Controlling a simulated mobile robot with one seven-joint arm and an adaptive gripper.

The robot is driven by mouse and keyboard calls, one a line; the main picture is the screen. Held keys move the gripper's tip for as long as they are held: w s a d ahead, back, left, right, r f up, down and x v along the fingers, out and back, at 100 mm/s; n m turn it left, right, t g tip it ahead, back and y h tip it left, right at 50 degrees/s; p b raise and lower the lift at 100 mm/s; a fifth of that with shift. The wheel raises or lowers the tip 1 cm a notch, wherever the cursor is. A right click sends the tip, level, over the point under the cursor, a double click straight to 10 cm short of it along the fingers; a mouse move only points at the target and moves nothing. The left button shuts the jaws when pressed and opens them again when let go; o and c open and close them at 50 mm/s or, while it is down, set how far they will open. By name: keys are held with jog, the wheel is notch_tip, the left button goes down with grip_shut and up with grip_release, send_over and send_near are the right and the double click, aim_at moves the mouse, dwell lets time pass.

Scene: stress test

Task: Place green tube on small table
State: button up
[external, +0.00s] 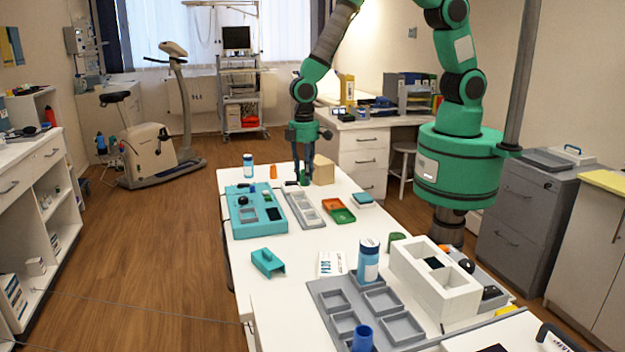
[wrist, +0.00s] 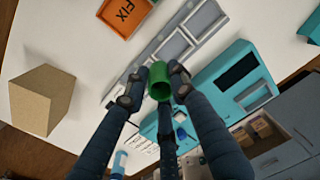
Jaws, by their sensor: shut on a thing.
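The green tube (wrist: 160,83) shows in the wrist view, held between the dark fingertips of my gripper (wrist: 157,86), its open end facing the camera. In the external view my gripper (external: 303,178) points down over the far end of the long white table (external: 285,240). The tube is mostly hidden there by the fingers, and I cannot tell whether it touches the tabletop. Another dark green cylinder (external: 397,238) stands near the table's right edge. No separate table is clearly recognizable as the small one.
A tan block (external: 324,170) stands just right of my gripper. A grey compartment tray (external: 305,208), teal case (external: 254,210), orange tray (external: 332,204) and green tray (external: 343,215) lie nearby. A blue-white bottle (external: 368,262) and white box (external: 432,275) crowd the near end.

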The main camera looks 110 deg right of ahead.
jog(key=s+d+f+m, duration=0.1)
jog(key=s+m, duration=0.2)
jog(key=s, duration=0.5)
jog(key=s+d+f+m+b, duration=0.1)
jog(key=s+m, duration=0.2)
jog(key=s, duration=0.5)
jog(key=s+d+f+m, duration=0.1)
jog(key=s+f+m, duration=0.1)
jog(key=s, duration=0.6)
jog(key=shift+d+m+b, duration=0.25)
jog(key=shift+m+b, duration=0.05)
jog(key=shift+m, duration=0.4)
jog(key=shift+w, duration=0.1)
jog(key=w, duration=0.4)
jog(key=w+d+f, duration=0.1)
jog(key=w, duration=0.4)
jog(key=w+b, duration=0.1)
jog(key=w, duration=0.4)
jog(key=shift+w+d+f, duration=0.15)
jog(key=shift+w+d, duration=0.05)
jog(key=shift+d, duration=0.05)
jog(key=shift+w, duration=0.45)
jog(key=shift+w+f, duration=0.2)
jog(key=shift+f, duration=0.15)
jog(key=shift+f+b, duration=0.35)
jog(key=shift+f, duration=1.1)
jog(key=shift+f, duration=0.2)
